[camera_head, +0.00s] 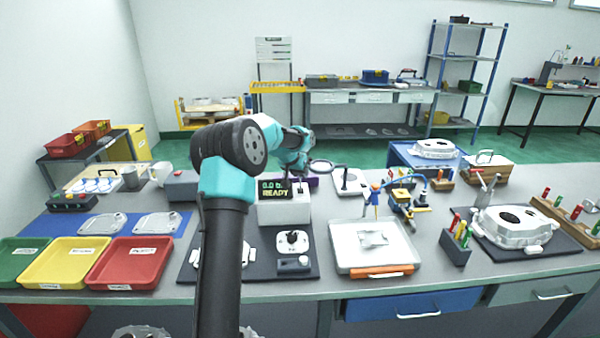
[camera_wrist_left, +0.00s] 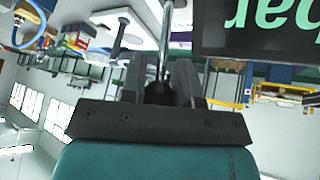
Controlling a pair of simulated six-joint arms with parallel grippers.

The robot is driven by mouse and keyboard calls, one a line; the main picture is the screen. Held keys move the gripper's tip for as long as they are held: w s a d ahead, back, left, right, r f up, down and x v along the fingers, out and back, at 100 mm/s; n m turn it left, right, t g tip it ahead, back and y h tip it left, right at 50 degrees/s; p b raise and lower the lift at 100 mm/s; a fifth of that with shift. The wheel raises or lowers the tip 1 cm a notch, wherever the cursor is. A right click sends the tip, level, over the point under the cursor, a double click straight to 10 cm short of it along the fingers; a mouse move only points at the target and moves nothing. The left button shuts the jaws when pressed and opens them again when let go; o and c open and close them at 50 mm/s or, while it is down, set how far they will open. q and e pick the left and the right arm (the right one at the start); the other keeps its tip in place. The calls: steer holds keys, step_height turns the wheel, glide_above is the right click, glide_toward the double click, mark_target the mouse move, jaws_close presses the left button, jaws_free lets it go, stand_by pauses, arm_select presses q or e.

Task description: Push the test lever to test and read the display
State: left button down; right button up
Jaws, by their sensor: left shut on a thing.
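The test unit (camera_head: 284,212) is a light box with a dark display (camera_head: 272,189) on top. Green text reads "0.0 b", partly cut off by my gripper, with "READY" below. My left gripper (camera_head: 301,183) is at the display's right side. In the left wrist view the gripper (camera_wrist_left: 160,88) is shut on the test lever, with a black knob between the fingers and a shiny metal stem (camera_wrist_left: 168,40). The display (camera_wrist_left: 265,28) shows there upside down with "bar" in green. In the head view the lever is mostly hidden by the gripper. My right gripper is not in view.
A casting part (camera_head: 292,241) lies on the dark mat (camera_head: 264,272) before the unit. Green, yellow and red trays (camera_head: 131,262) stand at left. A white tray (camera_head: 375,246) and a blue-and-yellow tool (camera_head: 402,203) stand to the right. My left arm covers part of the mat.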

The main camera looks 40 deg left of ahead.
arm_select(q)
steer(key=shift+s+d+r+t+y, duration=0.1)
steer(key=shift+s+d+t+y, duration=0.4)
steer(key=shift+t+y, duration=0.15)
steer(key=c, duration=0.9)
jaws_free()
steer(key=shift+c, duration=0.2)
steer(key=v, duration=1.7)
steer(key=shift+s+r, duration=0.15)
steer(key=shift+r, duration=0.05)
